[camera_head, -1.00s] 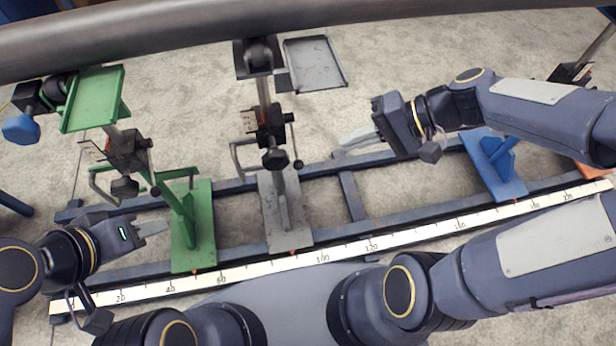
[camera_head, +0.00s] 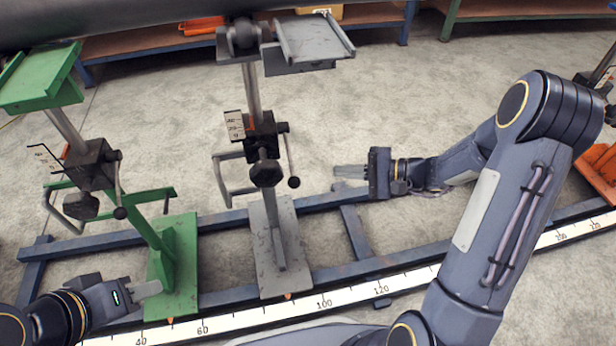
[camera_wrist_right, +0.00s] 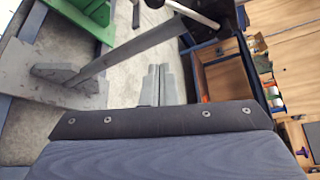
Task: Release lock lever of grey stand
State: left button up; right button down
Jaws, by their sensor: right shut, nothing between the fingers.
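The grey stand (camera_head: 281,240) stands on the blue rail frame, with a grey tray (camera_head: 305,42) on top. Its black clamp block (camera_head: 262,135) carries a thin lock lever (camera_head: 289,158) with a ball end on its right side and a dark knob (camera_head: 267,173) in front. My right gripper (camera_head: 340,178) is shut and empty, to the right of the lever and apart from it. In the right wrist view its fingers (camera_wrist_right: 158,82) lie together, with part of the grey stand (camera_wrist_right: 130,52) to their left. My left gripper (camera_head: 152,289) is low by the green stand's base; its jaw opening is unclear.
The green stand (camera_head: 176,265) stands left of the grey one. A white ruler (camera_head: 360,292) runs along the front of the rail frame (camera_head: 355,235). A large dark pipe (camera_head: 130,22) crosses above. Open floor lies between the lever and my right gripper.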

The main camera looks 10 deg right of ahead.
jog(key=b+x, duration=0.3)
jog(key=x, duration=0.7)
jog(key=s, duration=0.1)
jog(key=s+r, duration=0.1)
jog(key=s+a+r, duration=0.1)
jog(key=shift+s+b, duration=0.3)
jog(key=shift+b, duration=0.05)
notch_tip(320, 180, up, 13)
jog(key=s+m+g+h+p, duration=0.1)
jog(key=m+g+p, duration=0.5)
jog(key=p, duration=1.9)
jog(key=shift+f+m+p, duration=0.25)
jog(key=shift+m+p, duration=0.05)
jog(key=shift+m, duration=0.1)
jog(key=shift+s, duration=0.1)
